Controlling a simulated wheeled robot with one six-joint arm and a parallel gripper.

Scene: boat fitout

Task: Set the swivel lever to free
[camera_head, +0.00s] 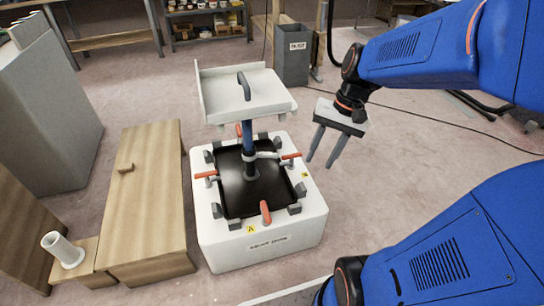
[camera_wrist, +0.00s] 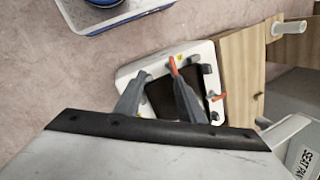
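A white base box (camera_head: 262,254) with a recessed black top stands on the floor. A post (camera_head: 248,150) rises from it and carries a white seat-like tray (camera_head: 245,92) with a dark handle. Red-handled levers sit at the left (camera_head: 206,175), right (camera_head: 291,156) and front (camera_head: 265,211) of the recess. A grey collar piece (camera_head: 266,154) sticks out from the post. I cannot tell which of these is the swivel lever. My gripper (camera_head: 320,163) is open and empty, right of the base, touching nothing. The wrist view shows its two fingers (camera_wrist: 160,88) apart, with a red lever (camera_wrist: 173,66) beyond them.
A wooden box (camera_head: 145,205) and a pale pipe piece (camera_head: 62,250) stand left of the base. A grey cabinet (camera_head: 45,115) is further left. A grey bin (camera_head: 293,55) stands behind. The floor right of the base is open, with a cable across it.

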